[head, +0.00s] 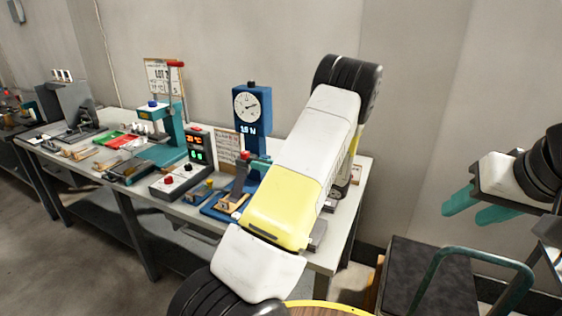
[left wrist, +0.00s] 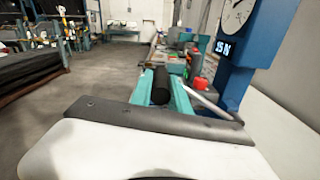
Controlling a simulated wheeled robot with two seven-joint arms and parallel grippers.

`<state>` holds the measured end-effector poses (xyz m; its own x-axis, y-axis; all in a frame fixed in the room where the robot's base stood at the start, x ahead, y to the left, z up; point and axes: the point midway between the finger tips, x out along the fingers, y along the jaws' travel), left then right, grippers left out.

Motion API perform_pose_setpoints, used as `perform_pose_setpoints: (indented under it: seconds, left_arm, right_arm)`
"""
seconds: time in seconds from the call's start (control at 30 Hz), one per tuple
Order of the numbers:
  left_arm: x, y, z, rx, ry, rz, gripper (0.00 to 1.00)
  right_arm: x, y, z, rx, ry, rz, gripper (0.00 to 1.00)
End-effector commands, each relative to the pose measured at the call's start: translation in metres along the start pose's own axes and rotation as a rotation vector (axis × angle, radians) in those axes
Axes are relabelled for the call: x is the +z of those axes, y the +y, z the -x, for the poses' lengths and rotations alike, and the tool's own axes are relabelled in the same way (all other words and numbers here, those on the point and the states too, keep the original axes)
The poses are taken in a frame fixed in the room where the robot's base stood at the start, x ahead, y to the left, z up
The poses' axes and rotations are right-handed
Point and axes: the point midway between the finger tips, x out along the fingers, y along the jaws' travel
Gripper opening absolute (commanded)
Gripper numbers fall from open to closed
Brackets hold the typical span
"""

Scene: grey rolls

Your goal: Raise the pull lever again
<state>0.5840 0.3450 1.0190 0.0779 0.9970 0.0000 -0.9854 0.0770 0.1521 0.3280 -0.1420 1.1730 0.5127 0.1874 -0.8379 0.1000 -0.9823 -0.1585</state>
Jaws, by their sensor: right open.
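The pull lever shows in the left wrist view as a black cylindrical grip (left wrist: 160,86) with a silver rod (left wrist: 212,105) running toward the blue gauge stand (left wrist: 270,45). My left gripper (left wrist: 162,90) has its teal fingers on both sides of the grip and looks shut on it. In the head view the blue gauge stand (head: 252,125) carries a round dial and a lit display. My left arm hides most of the left gripper and lever there; only a teal fingertip (head: 260,158) shows beside the stand. My right gripper (head: 482,206) is open and empty, at the right, away from the bench.
The grey bench (head: 328,262) runs along the wall. A dark-topped cart (head: 430,270) stands at lower right.

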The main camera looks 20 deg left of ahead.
Motion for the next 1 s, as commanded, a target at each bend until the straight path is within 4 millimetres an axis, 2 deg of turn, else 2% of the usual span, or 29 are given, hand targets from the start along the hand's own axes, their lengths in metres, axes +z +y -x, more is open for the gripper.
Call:
perform_pose_setpoints:
  seconds: [0.07, 1.0]
  left_arm:
    - [0.0000, -0.0002, 0.0002, 0.000, 0.000, 0.000, 0.00]
    - [-0.0002, -0.0004, 0.0008, -0.001, 0.000, 0.000, 0.00]
  right_arm:
    - [0.0000, 0.0000, 0.0000, 0.000, 0.000, 0.000, 0.43]
    - [0.0000, 0.0000, 0.0000, 0.000, 0.000, 0.000, 0.43]
